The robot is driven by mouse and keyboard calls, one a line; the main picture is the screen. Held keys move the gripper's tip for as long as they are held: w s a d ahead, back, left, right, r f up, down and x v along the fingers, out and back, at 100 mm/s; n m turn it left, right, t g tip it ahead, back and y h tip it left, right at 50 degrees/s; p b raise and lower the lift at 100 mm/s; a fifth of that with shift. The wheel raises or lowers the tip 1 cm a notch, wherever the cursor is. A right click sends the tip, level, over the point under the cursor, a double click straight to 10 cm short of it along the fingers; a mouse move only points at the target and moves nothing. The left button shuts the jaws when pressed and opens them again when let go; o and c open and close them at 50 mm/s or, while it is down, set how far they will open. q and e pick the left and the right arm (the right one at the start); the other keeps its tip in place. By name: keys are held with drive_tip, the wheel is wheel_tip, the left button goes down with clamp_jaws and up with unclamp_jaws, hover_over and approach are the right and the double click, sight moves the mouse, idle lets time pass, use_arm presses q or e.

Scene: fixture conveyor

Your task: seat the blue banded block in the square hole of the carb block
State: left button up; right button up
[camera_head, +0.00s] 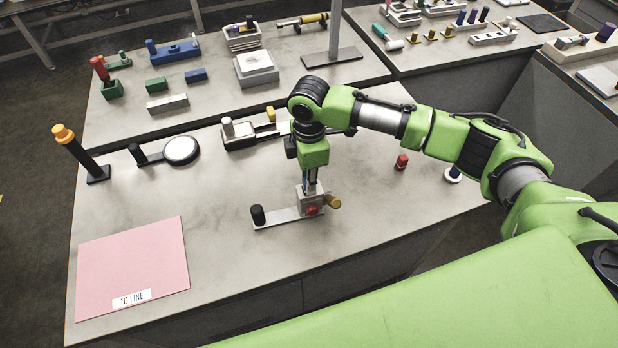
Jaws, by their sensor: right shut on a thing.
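The carb block (303,200) is a small grey block on a flat grey bar, with a red round part on its front and a brass knob at its right. My right gripper (310,184) points straight down just over its top and is shut on a small blue piece, which looks like the blue banded block (309,175). The fingers hide most of this piece. I cannot tell whether its lower end is in the square hole or just above it. The hole itself is hidden. My left gripper is not in view.
A black post (258,215) stands on the bar's left end. A pink mat (133,268) marked "TO LINE" lies at the front left. A red-topped piece (402,162) stands to the right. Behind are a round-plate fixture (181,151) and a grey fixture (240,137). The table between mat and bar is clear.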

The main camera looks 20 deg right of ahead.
drive_tip(key=shift+f, duration=0.4)
idle(0.3)
drive_tip(key=o, duration=1)
drive_tip(key=shift+r, duration=0.1)
